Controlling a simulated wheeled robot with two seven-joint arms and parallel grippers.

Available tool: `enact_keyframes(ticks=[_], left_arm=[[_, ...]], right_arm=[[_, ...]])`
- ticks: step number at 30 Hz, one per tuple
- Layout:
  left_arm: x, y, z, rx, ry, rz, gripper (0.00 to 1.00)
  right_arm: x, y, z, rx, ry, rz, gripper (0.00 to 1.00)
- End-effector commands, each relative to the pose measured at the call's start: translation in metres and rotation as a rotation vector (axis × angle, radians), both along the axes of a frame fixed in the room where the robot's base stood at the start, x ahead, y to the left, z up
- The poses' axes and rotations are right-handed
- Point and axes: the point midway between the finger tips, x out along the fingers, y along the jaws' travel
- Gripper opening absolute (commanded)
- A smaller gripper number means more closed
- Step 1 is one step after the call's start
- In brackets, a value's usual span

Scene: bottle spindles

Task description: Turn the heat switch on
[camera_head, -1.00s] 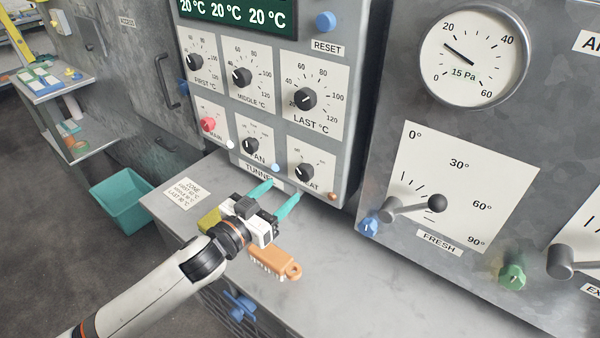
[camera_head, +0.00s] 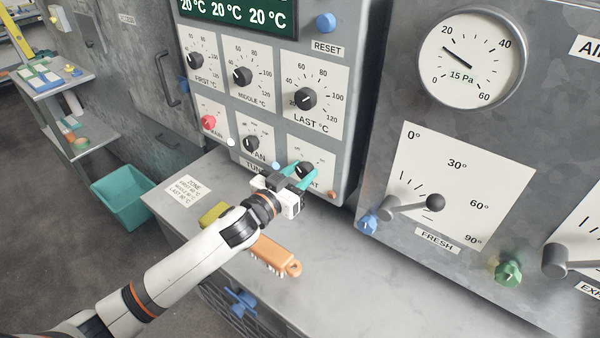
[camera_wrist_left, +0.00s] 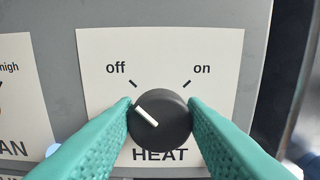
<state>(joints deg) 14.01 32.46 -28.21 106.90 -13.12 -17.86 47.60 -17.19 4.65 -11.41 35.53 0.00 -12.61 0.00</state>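The heat switch (camera_wrist_left: 160,121) is a round dark knob on a white plate marked "off" and "on", above the word HEAT. Its white pointer line is turned to the upper left, toward "off". In the head view the heat switch (camera_head: 305,170) sits at the lower right of the tunnel panel. My left gripper (camera_head: 300,176) is at the knob. In the left wrist view its teal fingers (camera_wrist_left: 159,118) stand on both sides of the knob, with the tips at its edges. Whether they press on it is hard to tell. My right gripper is in neither view.
The fan knob (camera_head: 251,143) and red main knob (camera_head: 208,122) are left of the heat switch. An orange brush (camera_head: 275,255) lies on the grey ledge (camera_head: 350,270) below the arm. The fresh-air lever (camera_head: 415,206) is on the right panel.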

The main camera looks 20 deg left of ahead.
Motion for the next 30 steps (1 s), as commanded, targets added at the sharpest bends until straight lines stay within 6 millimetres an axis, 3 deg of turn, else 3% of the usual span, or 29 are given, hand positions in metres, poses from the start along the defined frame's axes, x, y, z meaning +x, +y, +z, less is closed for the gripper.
enact_keyframes(ticks=[1, 3, 17, 30], left_arm=[[0.0, 0.0, 0.0, 0.0, 0.0, 0.0, 0.27], [0.0, 0.0, 0.0, 0.0, 0.0, 0.0, 0.15], [0.0, -0.001, 0.001, 0.105, -0.039, 0.0, 0.15], [-0.001, -0.002, 0.001, 0.469, -0.17, 0.0, 0.15]], right_arm=[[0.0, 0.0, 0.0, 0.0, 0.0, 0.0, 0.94], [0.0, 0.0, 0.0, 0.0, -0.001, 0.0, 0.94], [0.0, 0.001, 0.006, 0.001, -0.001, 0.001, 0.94], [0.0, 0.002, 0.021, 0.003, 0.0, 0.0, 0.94]])
